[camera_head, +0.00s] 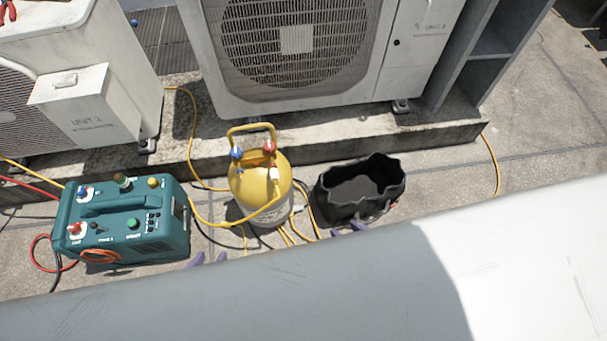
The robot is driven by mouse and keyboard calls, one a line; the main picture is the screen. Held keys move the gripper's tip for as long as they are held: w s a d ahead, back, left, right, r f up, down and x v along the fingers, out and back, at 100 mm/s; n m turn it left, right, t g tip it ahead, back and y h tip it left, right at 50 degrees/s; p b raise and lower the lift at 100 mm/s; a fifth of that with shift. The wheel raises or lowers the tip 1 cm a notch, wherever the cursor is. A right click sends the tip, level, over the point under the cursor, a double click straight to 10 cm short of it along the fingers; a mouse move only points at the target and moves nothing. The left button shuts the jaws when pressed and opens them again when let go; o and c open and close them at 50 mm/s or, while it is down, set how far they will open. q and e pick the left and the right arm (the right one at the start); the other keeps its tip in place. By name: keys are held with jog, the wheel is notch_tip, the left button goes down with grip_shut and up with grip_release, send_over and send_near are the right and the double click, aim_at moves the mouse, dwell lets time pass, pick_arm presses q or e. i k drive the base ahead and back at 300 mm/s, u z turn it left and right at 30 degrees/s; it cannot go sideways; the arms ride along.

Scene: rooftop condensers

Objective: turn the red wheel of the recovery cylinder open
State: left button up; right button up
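The yellow recovery cylinder (253,180) stands upright on the roof floor near the middle. The red wheel (269,146) is on its top right, beside a blue wheel (237,154), under the yellow carrying handle. My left gripper (210,258) shows only as two purple fingertips, spread apart, low and left of the cylinder. My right gripper (348,230) also shows as two purple fingertips, spread apart, right of the cylinder in front of the black bag. Both look empty and are clear of the red wheel. The rest of both grippers and arms is hidden.
A large rounded pale surface (360,285) crosses the foreground. A teal recovery machine (125,222) stands left, an open black bag (347,208) right. Yellow hoses (194,140) run around the cylinder. Behind are a concrete ledge (430,140) and condenser units (215,70).

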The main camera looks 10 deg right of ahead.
aim_at(268, 147)
jog(key=z, duration=0.2)
jog(key=k, duration=1.3)
jog(key=u, duration=0.6)
